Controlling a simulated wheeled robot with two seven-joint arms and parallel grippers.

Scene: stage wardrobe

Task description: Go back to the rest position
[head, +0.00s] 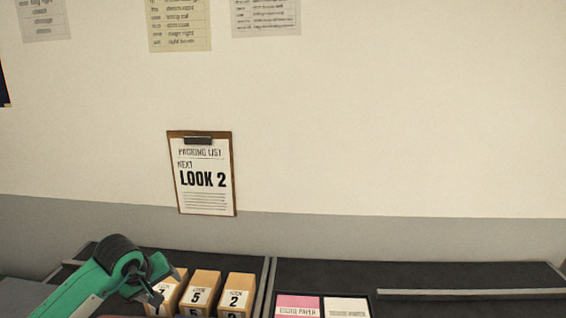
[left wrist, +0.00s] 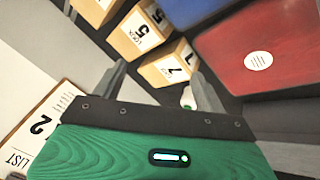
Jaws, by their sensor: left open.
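My left gripper (head: 158,290) is at the lower left of the head view, by the leftmost of the wooden number boxes. In the left wrist view its two grey fingers (left wrist: 158,70) are spread apart with nothing held between them. A box marked 7 (head: 172,292) is partly hidden by the gripper in the head view; it also shows beyond the fingers in the left wrist view (left wrist: 168,66). Beside it stand a box marked 5 (head: 200,286) and a box marked 2 (head: 235,289). My right gripper is not in view.
A clipboard reading "LOOK 2" (head: 204,202) is on the wall above the dark shelf (head: 420,274). Pink (head: 297,301) and pale (head: 346,303) paper packs sit to the right of the boxes. A red item (left wrist: 230,60) and a blue item (left wrist: 185,12) show in the left wrist view.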

